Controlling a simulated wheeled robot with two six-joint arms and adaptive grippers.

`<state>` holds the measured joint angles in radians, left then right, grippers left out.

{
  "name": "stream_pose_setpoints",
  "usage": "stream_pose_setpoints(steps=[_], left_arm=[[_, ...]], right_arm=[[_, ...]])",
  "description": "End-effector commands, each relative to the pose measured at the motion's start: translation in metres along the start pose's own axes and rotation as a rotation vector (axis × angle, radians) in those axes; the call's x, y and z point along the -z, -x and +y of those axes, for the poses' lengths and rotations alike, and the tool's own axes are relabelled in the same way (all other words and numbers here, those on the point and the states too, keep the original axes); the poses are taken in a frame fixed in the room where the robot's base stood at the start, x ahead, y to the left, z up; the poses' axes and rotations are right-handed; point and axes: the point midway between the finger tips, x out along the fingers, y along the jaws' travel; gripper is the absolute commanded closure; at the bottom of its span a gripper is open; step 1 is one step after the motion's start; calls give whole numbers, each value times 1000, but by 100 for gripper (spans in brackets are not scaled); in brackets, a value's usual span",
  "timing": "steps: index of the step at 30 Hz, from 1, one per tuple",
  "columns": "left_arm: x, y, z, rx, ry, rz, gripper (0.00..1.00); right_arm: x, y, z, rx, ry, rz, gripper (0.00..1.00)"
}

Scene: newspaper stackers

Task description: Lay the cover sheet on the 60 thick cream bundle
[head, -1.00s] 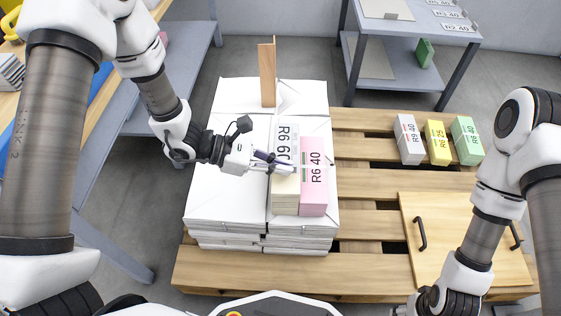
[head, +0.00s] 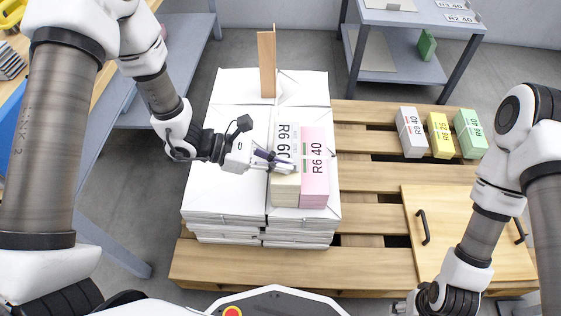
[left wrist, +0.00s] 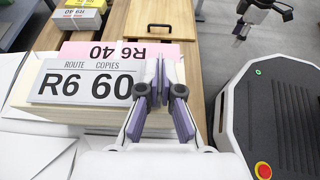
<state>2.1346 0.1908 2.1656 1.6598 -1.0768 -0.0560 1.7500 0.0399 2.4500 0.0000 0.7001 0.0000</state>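The cream bundle (head: 285,192) stands on the white paper stack, beside a pink bundle (head: 314,165) marked R6 40. A pale grey cover sheet (head: 287,137) marked R6 60 lies over the top of the cream bundle; it reads clearly in the left wrist view (left wrist: 75,87). My left gripper (head: 290,167) is at the sheet's near end, its fingers nearly together and seeming to pinch that end, which they partly hide. My right gripper (left wrist: 241,30) is far off at the top right of the left wrist view; its fingers are too small to read.
White stacks (head: 228,190) fill the left of the wooden pallet (head: 375,265), with an upright wooden board (head: 267,62) behind. Grey, yellow (head: 438,137) and green bundles stand at the right. A handled wooden board (head: 465,235) lies front right. Bare slats lie between.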

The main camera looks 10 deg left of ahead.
Motion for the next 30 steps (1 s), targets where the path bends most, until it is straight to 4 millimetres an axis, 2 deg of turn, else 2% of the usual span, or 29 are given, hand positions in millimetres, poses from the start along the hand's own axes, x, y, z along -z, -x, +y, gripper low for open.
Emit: stream_pose_setpoints(steps=[6, 8, 9, 20, 23, 30], left_arm=[[5, -2, 0, 0, 0, 0, 100], [4, -2, 0, 0, 0, 0, 79], [4, -2, 0, 0, 0, 0, 65], [3, 1, 1, -2, 1, -1, 65], [3, 12, 2, -4, 1, -2, 65], [3, 62, 2, -8, -1, -7, 65]], right_arm=[[0, -4, 0, 0, 0, 0, 44], [0, -3, 0, 0, 0, 0, 44], [0, -3, 0, 0, 0, 0, 44], [0, -3, 0, 0, 0, 0, 44], [0, -3, 0, 0, 0, 0, 44], [0, -3, 0, 0, 0, 0, 44]])
